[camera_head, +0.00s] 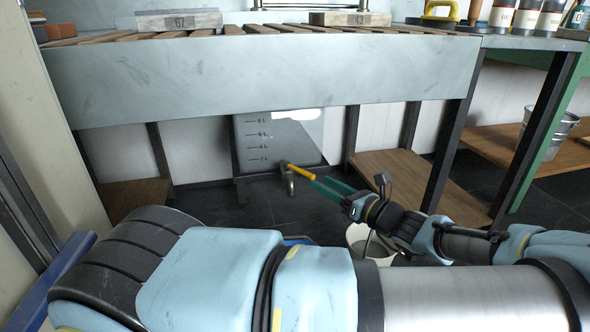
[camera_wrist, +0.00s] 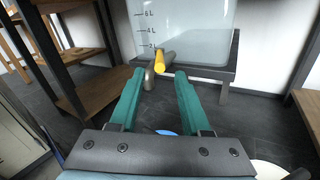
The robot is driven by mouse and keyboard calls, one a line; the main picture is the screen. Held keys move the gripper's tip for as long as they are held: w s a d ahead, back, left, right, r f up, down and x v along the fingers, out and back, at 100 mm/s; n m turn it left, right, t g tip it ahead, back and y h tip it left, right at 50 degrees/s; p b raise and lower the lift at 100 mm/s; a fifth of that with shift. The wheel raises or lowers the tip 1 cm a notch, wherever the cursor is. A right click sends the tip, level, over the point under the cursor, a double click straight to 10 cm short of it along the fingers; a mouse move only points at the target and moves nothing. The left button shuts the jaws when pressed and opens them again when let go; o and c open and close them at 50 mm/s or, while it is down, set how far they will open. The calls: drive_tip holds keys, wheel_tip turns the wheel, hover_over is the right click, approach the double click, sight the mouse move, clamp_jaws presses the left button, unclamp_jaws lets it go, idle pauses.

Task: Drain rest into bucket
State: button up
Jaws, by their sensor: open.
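A clear tank (camera_head: 290,140) with litre marks stands on a low dark stand under the table; it also shows in the wrist view (camera_wrist: 205,35). A tap with a yellow handle (camera_head: 301,172) and a metal spout (camera_head: 290,184) sticks out at its front. My gripper (camera_head: 318,183) is open, its teal fingers pointing at the tap. In the wrist view the handle (camera_wrist: 164,64) appears between and just beyond the fingertips (camera_wrist: 161,74); contact cannot be told. A whitish bucket (camera_head: 352,236) stands on the floor, partly hidden by my arm, with its rim low right in the wrist view (camera_wrist: 268,167).
A grey-fronted table (camera_head: 260,75) with slats and numbered stone blocks (camera_head: 179,20) spans above. Its dark legs and wooden lower shelves (camera_head: 405,172) flank the tank. A blue object (camera_wrist: 165,132) lies on the floor below the tap. A metal pail (camera_head: 563,128) stands on the right shelf.

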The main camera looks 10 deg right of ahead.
sight(289, 165)
drive_tip(key=b+x, duration=0.3)
drive_tip(key=x, duration=0.6)
drive_tip(key=shift+w+a+f, duration=0.1)
drive_tip(key=shift+a, duration=0.05)
drive_tip(key=shift+w+a, duration=0.35)
drive_tip(key=shift+w, duration=0.1)
clamp_jaws()
idle(0.8)
